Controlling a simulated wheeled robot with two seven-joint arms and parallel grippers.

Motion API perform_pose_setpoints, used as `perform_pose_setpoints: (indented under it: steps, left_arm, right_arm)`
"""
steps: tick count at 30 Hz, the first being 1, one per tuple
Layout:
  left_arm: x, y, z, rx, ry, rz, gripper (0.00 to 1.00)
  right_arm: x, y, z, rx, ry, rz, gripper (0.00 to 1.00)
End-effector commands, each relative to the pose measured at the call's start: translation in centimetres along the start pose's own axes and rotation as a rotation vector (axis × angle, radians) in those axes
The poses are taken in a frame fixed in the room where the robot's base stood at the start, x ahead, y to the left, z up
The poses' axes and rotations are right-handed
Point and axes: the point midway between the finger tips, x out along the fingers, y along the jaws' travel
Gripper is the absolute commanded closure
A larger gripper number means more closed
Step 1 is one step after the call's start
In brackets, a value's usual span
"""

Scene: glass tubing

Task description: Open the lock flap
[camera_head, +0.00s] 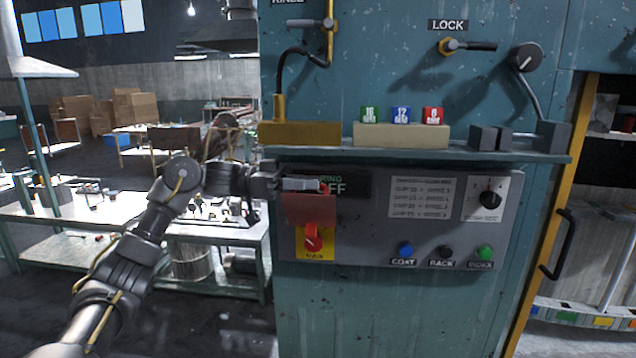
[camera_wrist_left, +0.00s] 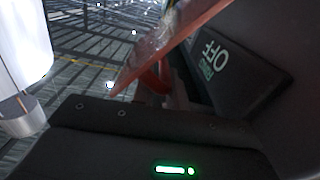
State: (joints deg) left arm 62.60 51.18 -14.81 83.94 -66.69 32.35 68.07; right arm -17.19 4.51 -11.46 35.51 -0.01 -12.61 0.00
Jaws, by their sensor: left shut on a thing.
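The red lock flap (camera_head: 309,208) is on the grey control panel, over a yellow plate (camera_head: 301,242) marked MAIN. It looks tilted outward, and the red switch (camera_head: 312,239) shows below it. My left gripper (camera_head: 303,185) is at the flap's upper part, shut on it; the fingers partly hide the sign ending in "FF" behind. In the left wrist view the flap (camera_wrist_left: 172,42) slants across the top, with a red part below it and the OFF sign (camera_wrist_left: 212,65) beside it. The exact contact is hard to make out. My right gripper is not in view.
A shelf (camera_head: 420,154) with blocks juts out above the panel. Blue, black and green buttons (camera_head: 485,252) and a rotary knob (camera_head: 490,200) sit to the right. A LOCK lever (camera_head: 468,46) is higher up. A cluttered workbench (camera_head: 110,212) stands behind my left arm.

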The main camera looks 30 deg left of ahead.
Motion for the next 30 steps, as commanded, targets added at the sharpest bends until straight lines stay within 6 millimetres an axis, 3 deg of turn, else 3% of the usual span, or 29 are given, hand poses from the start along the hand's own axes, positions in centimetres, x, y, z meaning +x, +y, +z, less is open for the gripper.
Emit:
perform_pose_setpoints:
  steps: [1,12,13,17,30]
  left_arm:
    - [0.04,-0.15,1.12,-0.022,-0.018,-0.001,1.0]
    - [0.04,-0.19,1.17,-0.025,-0.018,-0.001,1.0]
    - [0.04,-0.19,1.17,-0.025,-0.018,-0.001,0.83]
    - [0.05,-0.2,1.14,-0.024,-0.017,-0.002,0.67]
    - [-0.1,-0.21,1.03,-0.021,-0.016,-0.003,0.67]
  right_arm:
    - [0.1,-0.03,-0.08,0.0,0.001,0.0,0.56]
    - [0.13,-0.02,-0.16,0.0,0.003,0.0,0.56]
    - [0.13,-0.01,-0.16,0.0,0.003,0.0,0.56]
    - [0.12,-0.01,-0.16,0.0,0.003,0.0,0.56]
    - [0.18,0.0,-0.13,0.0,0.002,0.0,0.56]
